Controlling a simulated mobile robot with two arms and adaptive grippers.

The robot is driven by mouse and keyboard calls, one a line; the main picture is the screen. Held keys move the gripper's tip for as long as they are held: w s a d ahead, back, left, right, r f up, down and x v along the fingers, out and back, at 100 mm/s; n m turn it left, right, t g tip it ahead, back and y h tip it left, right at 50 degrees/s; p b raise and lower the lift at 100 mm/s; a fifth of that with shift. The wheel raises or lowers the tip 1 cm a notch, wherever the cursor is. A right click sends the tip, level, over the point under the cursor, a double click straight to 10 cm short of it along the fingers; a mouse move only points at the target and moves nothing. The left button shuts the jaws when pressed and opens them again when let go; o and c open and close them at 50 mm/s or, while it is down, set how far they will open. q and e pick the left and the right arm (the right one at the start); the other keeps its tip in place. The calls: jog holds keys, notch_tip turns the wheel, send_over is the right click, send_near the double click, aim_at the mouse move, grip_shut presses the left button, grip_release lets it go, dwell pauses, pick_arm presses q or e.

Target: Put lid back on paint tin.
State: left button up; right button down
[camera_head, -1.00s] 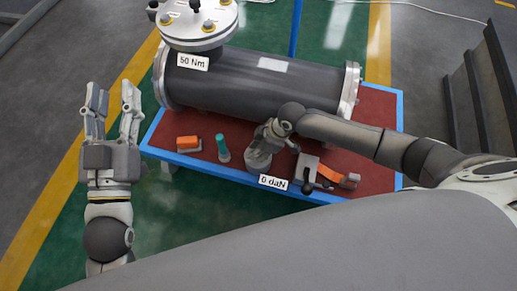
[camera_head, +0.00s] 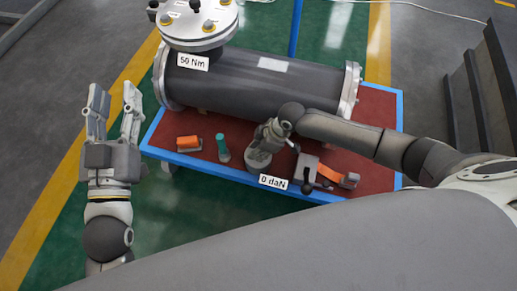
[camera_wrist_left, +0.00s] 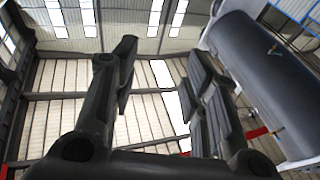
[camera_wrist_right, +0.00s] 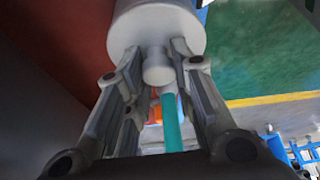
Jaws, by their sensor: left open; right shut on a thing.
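A grey round tin (camera_head: 258,163) stands near the front edge of the red tabletop in the head view. My right gripper (camera_head: 266,144) points down over its top. In the right wrist view, my right gripper (camera_wrist_right: 158,78) is shut on the grey knob (camera_wrist_right: 157,66) of a wide light-grey round body (camera_wrist_right: 155,28). I cannot tell whether this body is the lid alone or the lid on the tin, as the arm and fingers hide the join. My left gripper (camera_head: 113,100) is open and empty, left of the table; it also shows open in the left wrist view (camera_wrist_left: 160,75).
A dark flanged shell (camera_head: 255,85) lies along the back of the blue-edged table (camera_head: 400,112). A teal-topped object (camera_head: 222,146) and an orange block (camera_head: 187,143) stand left of the tin. A grey tool with an orange strap (camera_head: 328,173) lies right of it.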

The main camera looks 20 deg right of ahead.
pick_arm(q)
jog(key=shift+w+f+g, duration=0.1)
jog(key=shift+f+g, duration=0.2)
jog(key=shift+f, duration=0.05)
jog(key=shift+f+g, duration=0.3)
jog(key=shift+f, duration=0.25)
pick_arm(e)
jog(key=shift+f, duration=0.15)
pick_arm(q)
jog(key=shift+w+a+f+g+y+p, duration=0.1)
jog(key=shift+f+g+y+p, duration=0.15)
jog(key=shift+f, duration=0.25)
jog(key=shift+a+f+g+y+p, duration=0.1)
jog(key=shift+f+g+p, duration=0.05)
jog(key=shift+f+g, duration=0.25)
dwell(0.5)
jog(key=shift+f, duration=0.35)
jog(key=shift+f, duration=0.15)
pick_arm(e)
jog(key=c, duration=1.1)
grip_release()
jog(key=shift+c, duration=0.2)
